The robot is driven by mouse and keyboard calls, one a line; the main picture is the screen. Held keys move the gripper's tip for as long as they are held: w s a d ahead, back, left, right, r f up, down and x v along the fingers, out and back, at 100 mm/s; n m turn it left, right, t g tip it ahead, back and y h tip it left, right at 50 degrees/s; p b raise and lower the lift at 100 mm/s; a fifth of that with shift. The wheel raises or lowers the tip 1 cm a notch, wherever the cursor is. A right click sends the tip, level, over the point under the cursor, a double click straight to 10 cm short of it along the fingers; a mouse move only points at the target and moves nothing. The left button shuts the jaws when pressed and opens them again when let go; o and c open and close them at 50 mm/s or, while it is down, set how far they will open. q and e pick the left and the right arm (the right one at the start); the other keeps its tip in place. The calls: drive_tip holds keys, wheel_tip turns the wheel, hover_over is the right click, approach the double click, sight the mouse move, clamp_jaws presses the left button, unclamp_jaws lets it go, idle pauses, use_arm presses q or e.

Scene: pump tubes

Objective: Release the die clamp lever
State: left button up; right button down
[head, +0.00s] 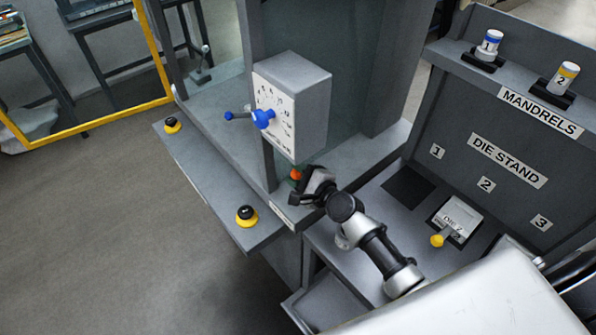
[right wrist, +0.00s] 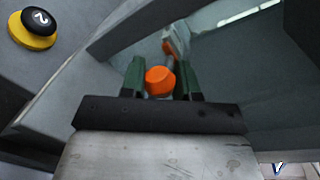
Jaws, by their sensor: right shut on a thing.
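The die clamp lever shows as an orange knob (head: 295,174) at the front edge of the machine, below the grey box. In the right wrist view the orange knob (right wrist: 160,81) sits between the two dark green fingers. My right gripper (head: 303,186) is at the knob, and in the wrist view the gripper (right wrist: 162,82) is shut on it. The lever's shaft is mostly hidden behind the knob and the gripper. A second, smaller orange part (right wrist: 168,46) shows beyond the knob. My left gripper is not in view.
A grey box (head: 290,100) with blue-knobbed levers (head: 263,118) hangs above the gripper. Black-and-yellow buttons (head: 246,215) stand on the front ledge. On the right, the die stand holds a die (head: 460,215) with a yellow knob; mandrels (head: 490,43) stand above it.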

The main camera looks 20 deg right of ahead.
drive_tip(key=shift+f, duration=0.15)
drive_tip(key=c, duration=0.8)
unclamp_jaws()
drive_tip(key=v, duration=0.7)
drive_tip(key=shift+s+d+b, duration=0.1)
drive_tip(key=shift+s+b, duration=0.15)
drive_tip(key=shift+b, duration=0.05)
